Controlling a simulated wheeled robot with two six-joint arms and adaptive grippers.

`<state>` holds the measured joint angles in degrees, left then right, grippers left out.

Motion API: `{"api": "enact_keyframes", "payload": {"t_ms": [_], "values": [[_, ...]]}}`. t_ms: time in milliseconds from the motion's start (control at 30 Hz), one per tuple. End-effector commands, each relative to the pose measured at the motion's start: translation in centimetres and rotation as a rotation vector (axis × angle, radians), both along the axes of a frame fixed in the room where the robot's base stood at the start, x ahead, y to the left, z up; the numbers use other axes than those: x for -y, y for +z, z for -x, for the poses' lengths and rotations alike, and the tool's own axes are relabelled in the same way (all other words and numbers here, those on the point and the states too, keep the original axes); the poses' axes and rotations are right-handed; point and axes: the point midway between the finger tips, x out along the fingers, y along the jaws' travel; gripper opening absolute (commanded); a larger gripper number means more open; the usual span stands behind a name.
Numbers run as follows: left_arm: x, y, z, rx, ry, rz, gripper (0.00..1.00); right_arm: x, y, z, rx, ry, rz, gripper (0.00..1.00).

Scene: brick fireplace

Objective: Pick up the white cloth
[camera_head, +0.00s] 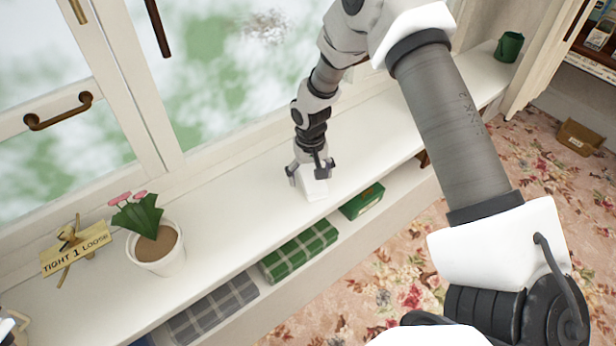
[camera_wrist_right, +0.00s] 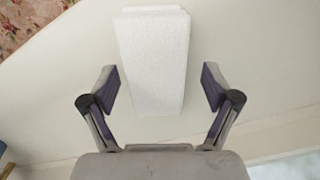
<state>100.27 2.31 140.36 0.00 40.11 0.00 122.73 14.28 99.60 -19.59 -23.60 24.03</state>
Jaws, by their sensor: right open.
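The white cloth (camera_head: 314,187) is a small folded white block on the white window shelf, below my right gripper in the head view. In the right wrist view the white cloth (camera_wrist_right: 154,60) has a rough, towel-like surface and lies lengthwise ahead of the palm. My right gripper (camera_head: 308,176) points down over the cloth. Its fingers (camera_wrist_right: 158,88) are open, one on each side of the cloth's near end, with gaps on both sides. Whether the fingertips are level with the cloth cannot be told. My left gripper is not clearly in view.
The white shelf (camera_head: 235,200) runs under the window. A potted plant (camera_head: 158,250) and a yellow sign (camera_head: 75,255) stand to the left. Folded plaid cloths (camera_head: 300,250) and a green box (camera_head: 362,201) sit on the lower shelf. A green mug (camera_head: 509,47) stands far right.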

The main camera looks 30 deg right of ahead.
Motion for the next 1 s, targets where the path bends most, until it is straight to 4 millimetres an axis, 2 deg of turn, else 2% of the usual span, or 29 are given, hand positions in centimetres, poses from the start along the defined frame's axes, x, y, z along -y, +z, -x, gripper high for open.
{"api": "enact_keyframes", "payload": {"t_ms": [167,233,333,367,767,1000], "values": [[0.0,0.0,0.0,0.000,-0.001,0.000,0.82,0.0,-0.2,0.0,0.002,-0.001,0.000,0.88],[0.0,0.0,0.0,-0.001,-0.001,0.000,0.82,0.0,-0.2,0.0,0.001,0.000,-0.001,0.70],[0.0,0.0,0.0,-0.001,-0.001,0.000,0.82,0.0,-0.1,0.0,0.001,0.000,-0.001,0.34],[0.0,0.0,0.0,0.000,-0.001,0.000,0.82,0.0,-0.1,0.0,0.001,0.000,-0.001,0.29],[0.0,-0.1,0.0,0.000,0.000,0.000,0.82,0.0,0.0,0.0,0.001,0.000,-0.001,0.28],[0.0,-0.6,0.0,0.000,0.000,0.000,0.82,0.0,2.0,-0.1,0.003,0.000,-0.001,0.28]]}}
